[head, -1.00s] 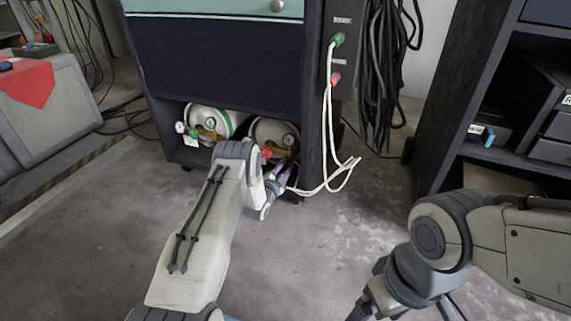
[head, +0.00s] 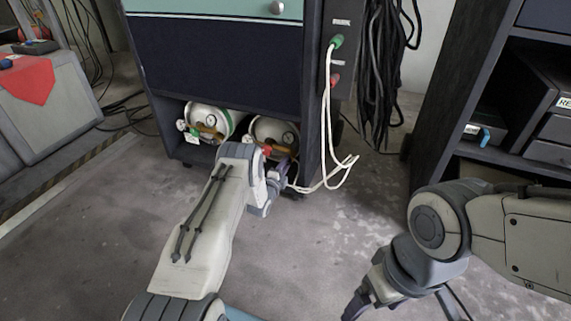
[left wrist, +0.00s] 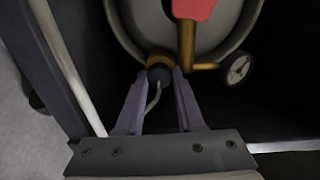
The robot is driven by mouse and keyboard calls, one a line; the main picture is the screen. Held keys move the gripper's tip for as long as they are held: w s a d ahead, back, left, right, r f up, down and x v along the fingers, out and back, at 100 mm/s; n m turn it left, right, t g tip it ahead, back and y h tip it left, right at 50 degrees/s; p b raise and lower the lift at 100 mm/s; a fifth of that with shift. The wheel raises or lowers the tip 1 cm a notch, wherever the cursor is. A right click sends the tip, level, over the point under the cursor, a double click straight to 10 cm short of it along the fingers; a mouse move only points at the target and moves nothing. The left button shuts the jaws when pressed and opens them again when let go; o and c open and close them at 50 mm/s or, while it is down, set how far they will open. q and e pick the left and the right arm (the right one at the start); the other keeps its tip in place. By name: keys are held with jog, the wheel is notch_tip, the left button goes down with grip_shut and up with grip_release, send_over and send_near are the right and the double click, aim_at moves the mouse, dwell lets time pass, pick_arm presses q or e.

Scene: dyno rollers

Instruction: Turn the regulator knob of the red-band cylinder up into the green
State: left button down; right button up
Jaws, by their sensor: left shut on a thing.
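Two white cylinders lie in the cart's lower bay. The left one (head: 212,116) shows a green band. The right one (head: 268,127) has a red valve handle (head: 267,150), and its band cannot be made out. In the left wrist view its end (left wrist: 143,22), red handle (left wrist: 193,8), brass fitting and round gauge (left wrist: 238,68) show; the needle's zone is unreadable. My left gripper (head: 281,175) reaches into the bay. Its fingers (left wrist: 163,85) are shut on the dark regulator knob (left wrist: 160,74). My right gripper (head: 400,305) is apart from the cart, its fingers spread.
The cart's side post and a white hose (head: 328,120) stand close right of my left gripper. Black cables (head: 378,80) hang behind. A dark shelf unit (head: 445,95) is at right, a grey case with red cloth (head: 28,82) at left. Open floor lies in front.

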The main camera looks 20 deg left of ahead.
pick_arm(q)
jog(key=shift+s+a+f, duration=0.1)
dwell(0.3)
jog(key=c, duration=0.5)
grip_release()
jog(key=shift+s, duration=0.15)
jog(key=s+p, duration=0.2)
jog(key=s, duration=0.1)
jog(key=s+p, duration=0.2)
jog(key=s, duration=0.1)
jog(key=s+p, duration=0.2)
jog(key=s, duration=0.2)
jog(key=shift+a+r, duration=0.2)
jog(key=shift+r, duration=0.05)
